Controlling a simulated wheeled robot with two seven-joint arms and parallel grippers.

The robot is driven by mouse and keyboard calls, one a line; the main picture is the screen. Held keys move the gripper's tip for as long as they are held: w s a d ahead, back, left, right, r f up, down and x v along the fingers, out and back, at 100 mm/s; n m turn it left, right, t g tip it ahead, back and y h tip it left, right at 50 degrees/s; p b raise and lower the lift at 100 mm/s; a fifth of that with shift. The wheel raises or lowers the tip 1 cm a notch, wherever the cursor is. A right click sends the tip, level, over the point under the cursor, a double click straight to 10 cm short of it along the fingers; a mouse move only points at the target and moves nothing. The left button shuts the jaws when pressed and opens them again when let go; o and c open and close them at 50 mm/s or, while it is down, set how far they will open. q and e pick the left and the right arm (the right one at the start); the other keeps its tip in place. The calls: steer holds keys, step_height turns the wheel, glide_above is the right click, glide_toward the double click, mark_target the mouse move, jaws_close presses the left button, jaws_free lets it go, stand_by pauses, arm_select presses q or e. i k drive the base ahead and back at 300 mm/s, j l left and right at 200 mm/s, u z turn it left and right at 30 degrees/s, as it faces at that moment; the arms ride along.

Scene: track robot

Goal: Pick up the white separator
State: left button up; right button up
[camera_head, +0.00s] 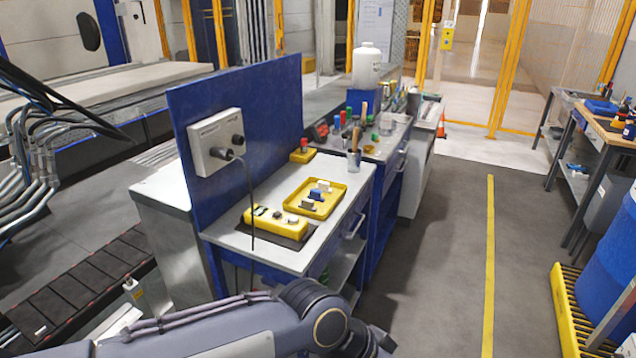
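A shallow yellow tray (331,205) lies on the light top of the blue workbench (266,247). In it are a few small blocks: a whitish block (323,186) at the back, a blue block (315,195) in the middle and a pale grey-white block (306,203) at the front. They are too small to tell which is the white separator. A grey arm of mine crosses the bottom of the view from the left, in front of the bench. Neither gripper's fingers show.
A yellow control box (277,222) lies in front of the tray, with a cable to the blue panel (240,90) behind. A tool cup (354,158) and a small yellow box (302,156) stand near the tray. The floor (440,270) right of the bench is clear.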

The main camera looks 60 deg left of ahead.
mark_target(323, 186)
steer(key=i+u, duration=0.2)
steer(key=u, duration=0.25)
steer(key=i+u, duration=0.2)
steer(key=u, duration=0.25)
steer(key=i+l+u, duration=0.15)
steer(key=u, duration=0.3)
steer(key=i+u, duration=0.2)
steer(key=u, duration=0.2)
steer(key=i+u, duration=0.2)
steer(key=u, duration=0.25)
steer(key=i+l+u, duration=0.1)
steer(key=u, duration=0.3)
steer(key=i+l+u, duration=0.2)
steer(key=u, duration=0.25)
steer(key=i+l+u, duration=0.2)
steer(key=u, duration=0.2)
steer(key=i+l+u, duration=0.1)
steer(key=l+u, duration=0.3)
steer(key=j, duration=0.1)
